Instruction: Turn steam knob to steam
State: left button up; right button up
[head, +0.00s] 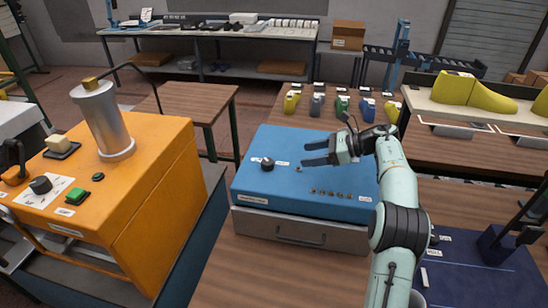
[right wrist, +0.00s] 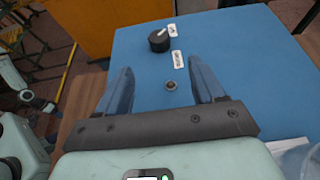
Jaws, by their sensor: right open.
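A round black knob (head: 267,163) sits on the left part of the top of the blue cabinet (head: 283,142). In the right wrist view the knob (right wrist: 159,40) shows a white pointer line. Two small white labels (right wrist: 177,60) lie beside it, too small to read. My right gripper (head: 305,154) is open and empty above the cabinet, to the right of the knob and apart from it. In the right wrist view the knob is beyond the open fingers (right wrist: 160,67), and a small round metal button (right wrist: 171,86) shows between them. My left gripper is out of view.
An orange machine (head: 160,170) with a metal cylinder (head: 104,120) and another black knob (head: 40,185) stands at the left. Several small metal studs (head: 331,193) line the cabinet's front right. Coloured shoe lasts (head: 342,104) stand behind it. A drawer (head: 300,232) is below.

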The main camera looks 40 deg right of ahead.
aim_at(270, 162)
jog(key=p+x, duration=0.1)
jog(key=x, duration=1)
jog(key=shift+a, duration=0.2)
jog(key=shift+x, duration=0.8)
jog(key=shift+d, duration=0.1)
jog(key=c, duration=1.1)
